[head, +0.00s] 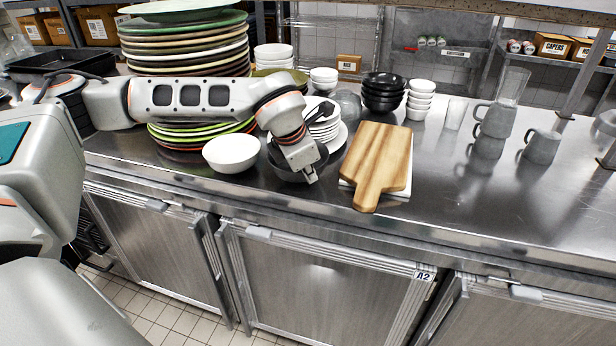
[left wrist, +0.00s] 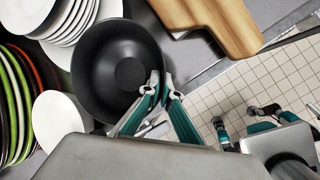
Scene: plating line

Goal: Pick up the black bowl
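A black bowl (head: 281,175) sits near the counter's front edge, just right of a white bowl (head: 231,153). In the left wrist view the black bowl (left wrist: 100,72) is seen from above and is empty. My left gripper (head: 311,180) is at its right rim, one finger inside and one outside. In the left wrist view the fingertips of this gripper (left wrist: 161,82) are close together with the rim between them, so it looks shut on the rim. My right gripper (left wrist: 243,116) shows in the left wrist view over the floor, fingers apart and empty.
White plates (head: 322,112) stand close behind the bowl. A wooden board (head: 378,160) lies to its right. A stack of other black bowls (head: 383,92) is farther back. Tall coloured plate stacks (head: 185,45) are at the left. The counter at right front is clear.

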